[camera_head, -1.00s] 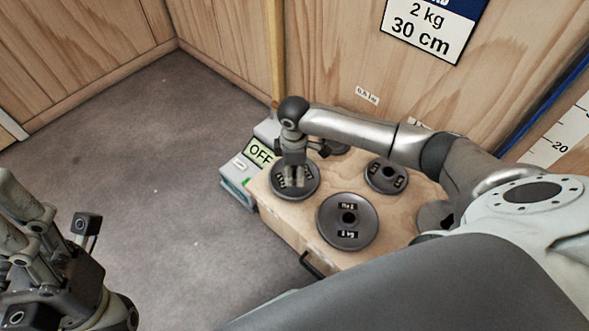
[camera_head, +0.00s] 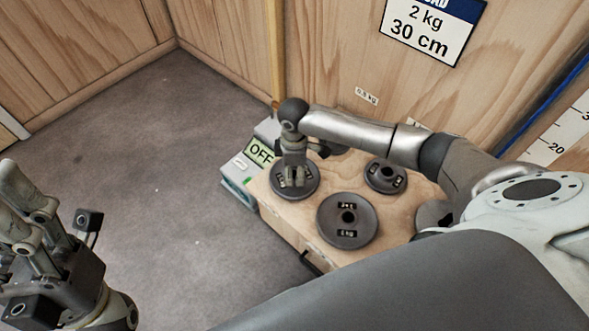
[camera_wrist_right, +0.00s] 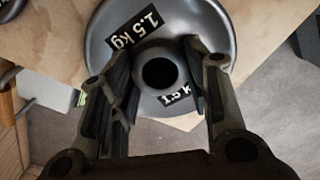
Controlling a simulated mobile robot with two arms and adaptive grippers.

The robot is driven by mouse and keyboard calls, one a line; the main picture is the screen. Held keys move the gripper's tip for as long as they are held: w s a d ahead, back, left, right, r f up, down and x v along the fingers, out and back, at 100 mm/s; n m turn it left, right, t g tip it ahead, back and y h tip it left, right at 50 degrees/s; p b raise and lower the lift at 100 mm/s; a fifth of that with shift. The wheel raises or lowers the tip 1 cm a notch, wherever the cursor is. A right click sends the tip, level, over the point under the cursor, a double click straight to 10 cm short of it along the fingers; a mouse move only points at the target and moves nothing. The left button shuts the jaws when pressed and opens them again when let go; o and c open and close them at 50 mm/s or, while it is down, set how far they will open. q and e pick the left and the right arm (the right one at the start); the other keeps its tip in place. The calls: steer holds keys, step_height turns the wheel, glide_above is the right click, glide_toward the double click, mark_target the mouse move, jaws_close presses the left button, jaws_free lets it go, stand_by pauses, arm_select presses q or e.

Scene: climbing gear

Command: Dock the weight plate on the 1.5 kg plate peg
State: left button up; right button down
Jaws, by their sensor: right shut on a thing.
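A dark grey round weight plate (camera_head: 309,187) lies flat on the wooden box. In the right wrist view the same plate (camera_wrist_right: 205,22) is marked 1.5 kg and has a raised hub with a dark centre hole. My right gripper (camera_head: 294,182) points down over it, its fingers on either side of the hub, shut on it. In the wrist view the right gripper's fingers (camera_wrist_right: 160,85) flank the hub. My left gripper (camera_head: 35,225) is at the lower left, away from the box; its finger gap is not clear. I cannot make out the 1.5 kg peg.
The wooden box (camera_head: 290,225) also bears a larger plate (camera_head: 348,238) in front and a smaller plate (camera_head: 370,183) at right. Another plate is partly hidden behind my right arm. A device reading OFF (camera_head: 259,152) stands left of the box. A 0.5 kg label (camera_head: 367,96) is on the wooden wall.

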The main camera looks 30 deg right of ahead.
steer(key=shift+w+f, duration=0.15)
steer(key=shift+f, duration=0.3)
stand_by(0.3)
